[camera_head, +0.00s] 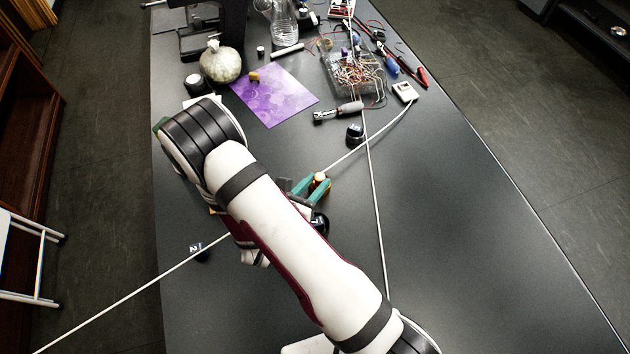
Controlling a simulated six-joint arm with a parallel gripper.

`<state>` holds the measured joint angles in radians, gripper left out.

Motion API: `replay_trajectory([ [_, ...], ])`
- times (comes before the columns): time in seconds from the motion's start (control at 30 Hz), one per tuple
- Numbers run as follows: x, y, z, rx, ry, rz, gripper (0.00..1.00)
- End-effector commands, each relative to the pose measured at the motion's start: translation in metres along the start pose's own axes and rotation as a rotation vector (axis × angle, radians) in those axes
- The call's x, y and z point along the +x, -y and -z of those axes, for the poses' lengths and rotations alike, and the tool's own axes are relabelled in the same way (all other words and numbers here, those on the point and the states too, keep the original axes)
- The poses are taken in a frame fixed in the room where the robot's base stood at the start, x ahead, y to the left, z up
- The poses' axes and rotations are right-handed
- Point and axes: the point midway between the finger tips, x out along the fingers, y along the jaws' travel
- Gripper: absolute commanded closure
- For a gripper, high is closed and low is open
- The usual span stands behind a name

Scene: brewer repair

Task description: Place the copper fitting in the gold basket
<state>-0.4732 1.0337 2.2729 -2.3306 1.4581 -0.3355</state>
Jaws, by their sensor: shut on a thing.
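My gripper (311,187), with teal fingers, sticks out from behind my white arm near the middle of the table. It is shut on a small copper-orange piece, the copper fitting (319,177), which shows at the fingertips. Part of the gripper is hidden by the arm. I cannot clearly make out the gold basket. A small tan sliver (214,210) shows at the arm's left edge, but I cannot tell what it is.
A purple sheet (274,95) lies beyond the arm, with a round pale jar (220,63) on its left. A clear bin of wires (356,74) and a screwdriver-like tool (338,112) lie farther right. Thin white cables cross the table.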

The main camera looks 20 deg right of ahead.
Motion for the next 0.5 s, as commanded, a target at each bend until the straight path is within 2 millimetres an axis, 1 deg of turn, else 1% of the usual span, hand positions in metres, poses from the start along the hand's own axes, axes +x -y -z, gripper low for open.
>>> replay_trajectory([
  [0.23, 0.001, -0.0003, 0.0025, -0.001, 0.0, 0.0, 1.0],
  [0.27, 0.0009, -0.0004, 0.0022, 0.0, 0.0, 0.0, 0.62],
  [0.3, 0.0008, -0.0004, 0.0021, 0.0, 0.0, 0.0, 0.55],
  [0.4, 0.0008, -0.0004, 0.002, 0.0, 0.0, 0.0, 0.38],
  [0.5, 0.0007, -0.0004, 0.002, -0.001, 0.0, 0.0, 0.38],
])
